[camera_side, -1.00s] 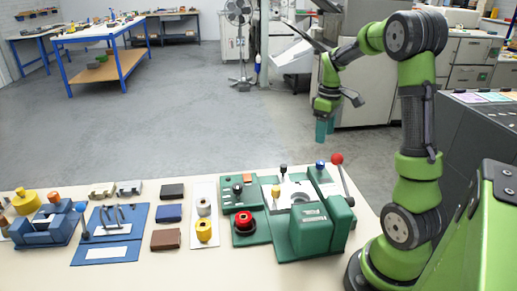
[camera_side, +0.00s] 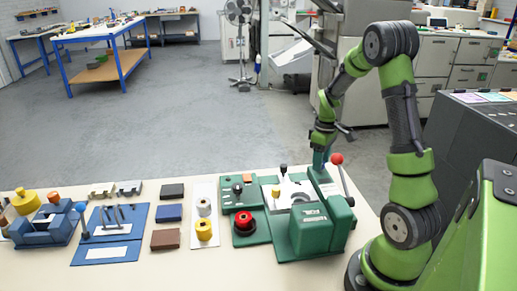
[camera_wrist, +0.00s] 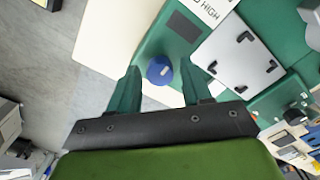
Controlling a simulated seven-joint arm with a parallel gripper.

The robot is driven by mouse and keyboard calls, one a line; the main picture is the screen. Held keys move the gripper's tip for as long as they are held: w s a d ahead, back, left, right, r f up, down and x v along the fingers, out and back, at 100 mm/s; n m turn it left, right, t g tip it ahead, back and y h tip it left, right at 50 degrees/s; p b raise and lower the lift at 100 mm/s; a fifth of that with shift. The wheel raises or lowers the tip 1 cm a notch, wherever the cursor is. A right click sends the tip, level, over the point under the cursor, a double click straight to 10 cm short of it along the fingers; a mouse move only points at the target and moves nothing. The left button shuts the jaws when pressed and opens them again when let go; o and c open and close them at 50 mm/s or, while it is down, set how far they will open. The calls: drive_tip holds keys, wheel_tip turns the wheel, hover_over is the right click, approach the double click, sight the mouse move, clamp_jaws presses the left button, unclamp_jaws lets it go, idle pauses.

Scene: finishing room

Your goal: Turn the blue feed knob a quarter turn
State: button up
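The blue feed knob (camera_wrist: 159,70) is a round blue cap on the green machine panel in the wrist view. My gripper (camera_wrist: 160,68) is open, and its two green fingers stand to either side of the knob in that view, with a gap on each side. I cannot tell from this whether the tips are level with the knob or still above it. In the side view my gripper (camera_side: 318,166) points down at the back right of the green machine (camera_side: 318,228) and hides the knob.
A lever with a red ball (camera_side: 337,159) stands just right of my gripper. A black-topped knob (camera_side: 283,169) and a red button (camera_side: 244,220) are to the left on the machine. Blue fixtures (camera_side: 112,248) and small blocks fill the table's left.

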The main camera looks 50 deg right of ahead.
drive_tip(key=c, duration=0.8)
drive_tip(key=shift+m, duration=0.4)
drive_tip(key=m, duration=0.3)
drive_tip(key=shift+m, duration=0.4)
drive_tip(key=m, duration=0.4)
drive_tip(key=shift+m, duration=0.3)
drive_tip(key=m, duration=0.4)
drive_tip(key=shift+m, duration=2.2)
drive_tip(key=shift+r, duration=0.1)
